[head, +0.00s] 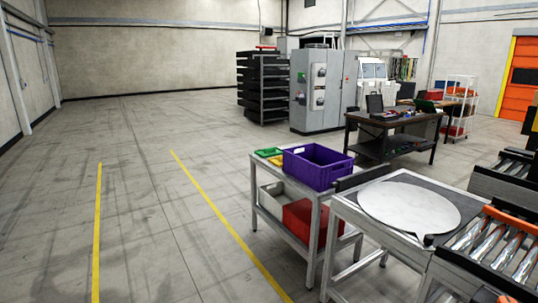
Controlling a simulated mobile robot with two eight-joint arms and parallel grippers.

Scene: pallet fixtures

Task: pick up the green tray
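A small green tray (268,152) lies on the top of a grey metal table (260,185), at its far left corner. A purple crate (317,166) stands on the same table to the right of the tray. A yellow tray (277,160) lies between them, partly hidden by the crate. Neither of my grippers shows in the head view, so their state is hidden.
A red bin (304,222) and a pale bin (271,200) sit on the table's lower shelf. Open floor (150,200) lies to the left.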

